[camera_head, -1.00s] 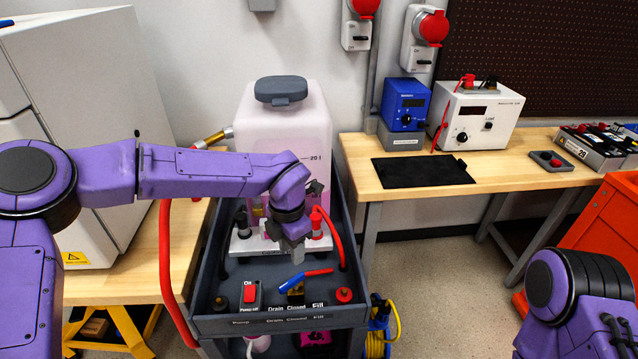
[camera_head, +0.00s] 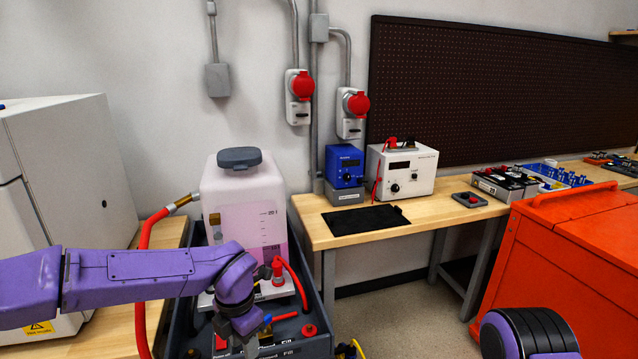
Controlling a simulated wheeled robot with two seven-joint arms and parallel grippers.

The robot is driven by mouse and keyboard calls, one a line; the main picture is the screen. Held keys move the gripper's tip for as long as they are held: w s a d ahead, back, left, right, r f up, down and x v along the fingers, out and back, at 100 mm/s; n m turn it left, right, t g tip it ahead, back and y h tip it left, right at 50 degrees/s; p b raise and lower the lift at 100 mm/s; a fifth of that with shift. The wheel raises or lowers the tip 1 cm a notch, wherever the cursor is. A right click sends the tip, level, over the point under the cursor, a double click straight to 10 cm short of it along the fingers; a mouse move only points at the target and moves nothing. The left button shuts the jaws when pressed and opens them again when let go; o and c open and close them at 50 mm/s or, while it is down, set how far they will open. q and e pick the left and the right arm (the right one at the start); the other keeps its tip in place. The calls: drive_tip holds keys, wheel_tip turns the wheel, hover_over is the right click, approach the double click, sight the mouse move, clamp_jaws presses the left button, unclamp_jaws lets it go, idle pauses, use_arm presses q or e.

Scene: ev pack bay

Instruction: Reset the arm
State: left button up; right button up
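My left arm comes in from the left, purple and nearly level. My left gripper (camera_head: 246,340) points down over the dark grey cart (camera_head: 318,338), in front of the white tank with pink liquid (camera_head: 243,198). Its fingers are small and partly hidden, so I cannot tell if they are open or shut. My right arm shows only as a purple and black joint at the bottom right. My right gripper is out of view.
A wooden bench (camera_head: 312,232) carries a blue box (camera_head: 344,167), a white power unit (camera_head: 402,169) and a black mat (camera_head: 366,220). An orange cabinet (camera_head: 570,260) stands at the right. A red hose (camera_head: 143,285) hangs left of the tank. Floor shows between cart and cabinet.

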use_arm(q)
drive_tip(key=s+a+f+m+t+y, duration=0.25)
drive_tip(key=a+f+m, duration=0.2)
drive_tip(key=f, duration=0.35)
drive_tip(key=s+a+f+m+t+y, duration=0.2)
drive_tip(key=s+a+f+m+t, duration=0.1)
drive_tip(key=f+m, duration=0.4)
drive_tip(key=s+a+f+m, duration=0.2)
drive_tip(key=s+f+m, duration=0.1)
drive_tip(key=s, duration=0.5)
drive_tip(key=s+a+f+m+g, duration=0.1)
drive_tip(key=s+a+f+m, duration=0.2)
drive_tip(key=s, duration=0.5)
drive_tip(key=s+a+f+m+g+h, duration=0.1)
drive_tip(key=s+f+m, duration=0.3)
drive_tip(key=s, duration=0.4)
drive_tip(key=shift+a+f, duration=0.5)
drive_tip(key=shift+a, duration=0.3)
